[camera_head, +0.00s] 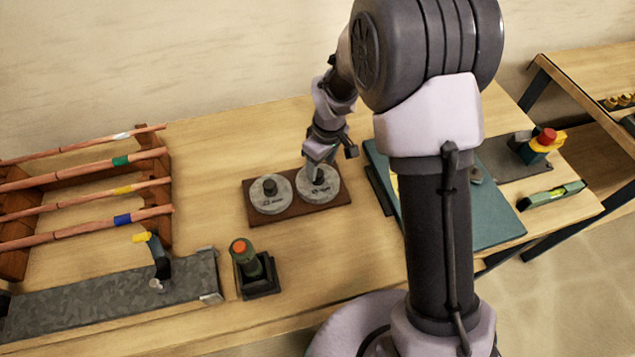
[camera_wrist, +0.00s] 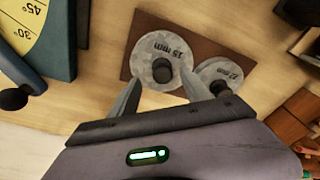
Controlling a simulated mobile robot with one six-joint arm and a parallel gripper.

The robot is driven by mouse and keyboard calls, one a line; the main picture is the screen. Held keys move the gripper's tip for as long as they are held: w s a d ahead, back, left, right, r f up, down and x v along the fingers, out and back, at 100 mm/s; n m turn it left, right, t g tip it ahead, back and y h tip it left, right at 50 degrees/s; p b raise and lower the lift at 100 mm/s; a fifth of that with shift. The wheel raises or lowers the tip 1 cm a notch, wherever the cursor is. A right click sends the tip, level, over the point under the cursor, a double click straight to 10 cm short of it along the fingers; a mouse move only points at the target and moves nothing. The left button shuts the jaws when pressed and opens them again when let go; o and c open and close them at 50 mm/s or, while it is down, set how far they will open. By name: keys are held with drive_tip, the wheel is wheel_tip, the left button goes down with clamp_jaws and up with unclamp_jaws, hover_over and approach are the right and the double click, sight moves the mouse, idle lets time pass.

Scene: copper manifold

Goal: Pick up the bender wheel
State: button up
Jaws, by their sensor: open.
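Two grey bender wheels with dark upright knobs sit side by side on a brown board (camera_head: 300,208). The wheel marked 15 mm (camera_wrist: 160,52) is the right one (camera_head: 328,192) in the head view. The other wheel (camera_head: 268,204) reads 22 mm (camera_wrist: 219,70) in the wrist view. My gripper (camera_head: 320,165) is open and empty over the 15 mm wheel. In the wrist view its fingertips (camera_wrist: 161,78) appear on either side of that wheel's knob. I cannot tell how far above the wheel they are.
A teal bending board (camera_head: 495,222) with an angle scale (camera_wrist: 22,22) lies beside the wheels. A green tool with an orange top (camera_head: 242,255) stands in a dark holder in front. Copper pipes (camera_head: 80,172) rest on a wooden rack at left. Bare table lies between rack and wheels.

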sight(318, 173)
drive_tip(key=f, duration=0.2)
drive_tip(key=a+f+b, duration=0.1)
drive_tip(key=f, duration=0.1)
drive_tip(key=shift+w+f, duration=0.15)
drive_tip(key=shift+f, duration=0.05)
drive_tip(key=shift+d+r, duration=0.1)
drive_tip(key=shift+c, duration=0.5)
clamp_jaws()
drive_tip(key=shift+r, duration=0.1)
